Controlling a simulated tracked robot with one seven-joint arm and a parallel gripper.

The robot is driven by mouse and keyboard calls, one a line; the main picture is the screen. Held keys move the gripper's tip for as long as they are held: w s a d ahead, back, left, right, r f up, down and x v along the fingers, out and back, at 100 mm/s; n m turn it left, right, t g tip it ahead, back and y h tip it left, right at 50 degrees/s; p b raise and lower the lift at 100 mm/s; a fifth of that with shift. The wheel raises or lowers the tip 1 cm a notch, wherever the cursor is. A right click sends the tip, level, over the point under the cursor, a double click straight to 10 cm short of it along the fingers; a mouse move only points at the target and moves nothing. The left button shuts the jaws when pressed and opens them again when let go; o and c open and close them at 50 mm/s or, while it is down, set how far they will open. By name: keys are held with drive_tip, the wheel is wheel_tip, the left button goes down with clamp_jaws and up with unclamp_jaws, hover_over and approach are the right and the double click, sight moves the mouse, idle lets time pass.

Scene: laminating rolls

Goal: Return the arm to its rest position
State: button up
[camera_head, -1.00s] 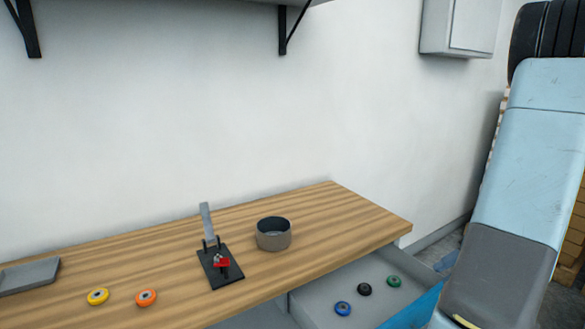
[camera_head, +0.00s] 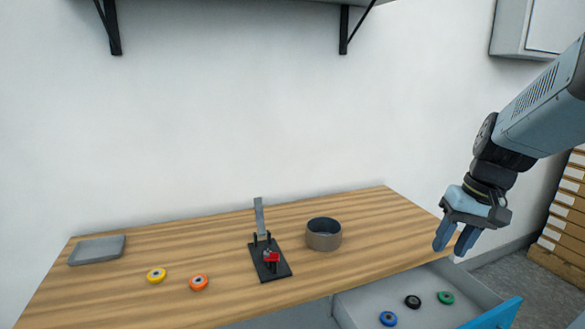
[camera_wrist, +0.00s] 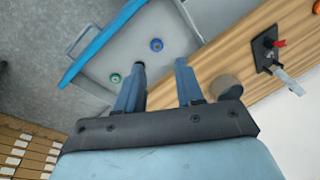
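My gripper (camera_head: 452,245) hangs at the right in the head view, in the air above the open drawer and off the bench's right end. Its two blue fingers point down and are apart. In the wrist view the fingers (camera_wrist: 160,66) also stand apart, with nothing held between them. Part of my arm reaches in from the right edge of the head view.
The wooden bench (camera_head: 230,229) carries a grey tray (camera_head: 97,250), yellow roll (camera_head: 156,275), orange roll (camera_head: 198,282), black lever press (camera_head: 270,262) and round bowl (camera_head: 323,241). The open drawer (camera_head: 360,299) holds blue (camera_head: 388,318), black (camera_head: 412,301) and green (camera_head: 445,297) rolls.

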drive_tip(key=s+a+r+n+t+h, duration=0.1)
drive_tip(key=s+a+r+t+h, duration=0.1)
drive_tip(key=s+a+r+t, duration=0.2)
drive_tip(key=s+a+r, duration=0.1)
drive_tip(key=a+r, duration=0.1)
drive_tip(key=a, duration=0.1)
drive_tip(key=shift+a+r+t, duration=0.15)
drive_tip(key=shift+r+t, duration=0.15)
drive_tip(key=shift+r, duration=0.1)
idle(1.2)
